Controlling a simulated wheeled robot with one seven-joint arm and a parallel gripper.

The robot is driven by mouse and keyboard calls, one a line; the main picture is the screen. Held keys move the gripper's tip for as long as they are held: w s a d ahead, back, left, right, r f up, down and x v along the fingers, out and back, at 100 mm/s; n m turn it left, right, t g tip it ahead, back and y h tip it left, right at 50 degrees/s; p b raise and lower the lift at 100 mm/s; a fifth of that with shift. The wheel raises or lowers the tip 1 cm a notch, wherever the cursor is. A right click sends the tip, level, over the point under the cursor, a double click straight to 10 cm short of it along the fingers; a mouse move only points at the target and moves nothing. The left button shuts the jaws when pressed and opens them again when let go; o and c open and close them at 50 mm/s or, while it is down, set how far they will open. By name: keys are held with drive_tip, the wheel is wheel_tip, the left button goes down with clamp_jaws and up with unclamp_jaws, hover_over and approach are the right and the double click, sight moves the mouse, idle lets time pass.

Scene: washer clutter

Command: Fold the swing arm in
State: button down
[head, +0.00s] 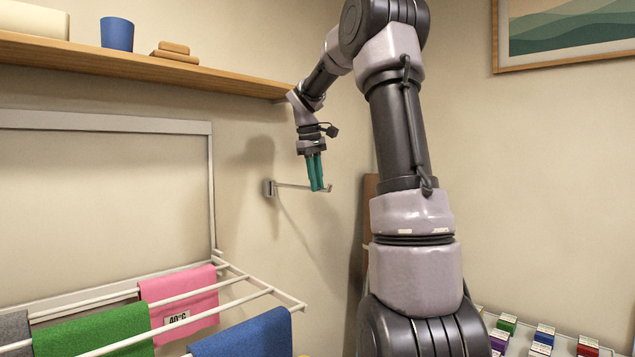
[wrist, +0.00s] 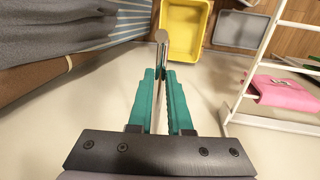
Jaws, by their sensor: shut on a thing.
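The swing arm (head: 293,186) is a thin grey bar on a small wall bracket (head: 268,188). It stands out from the wall toward the right, with a short upturned tip. My gripper (head: 317,188) points down with teal fingers closed around the bar near its free end. In the wrist view, the bar's rounded end (wrist: 161,37) shows just beyond my fingertips (wrist: 160,78), and the bar runs between the two fingers. The part of the bar between the fingers is mostly hidden.
A white drying rack (head: 262,291) with pink (head: 180,300), green and blue cloths stands at the lower left. A wooden shelf (head: 150,68) runs above. A yellow bin (wrist: 185,30) and a grey tray (wrist: 240,30) lie below. Small boxes (head: 545,335) sit at the lower right.

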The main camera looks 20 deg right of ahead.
drive_tip(key=a+m+g, duration=0.1)
drive_tip(key=a+m, duration=0.4)
drive_tip(key=a, duration=0.5)
drive_tip(key=shift+s+a+m, duration=0.3)
drive_tip(key=shift+a+m, duration=0.05)
drive_tip(key=shift+m, duration=0.05)
drive_tip(key=c, duration=0.8)
unclamp_jaws()
drive_tip(key=shift+c, duration=0.2)
drive_tip(key=shift+d, duration=0.1)
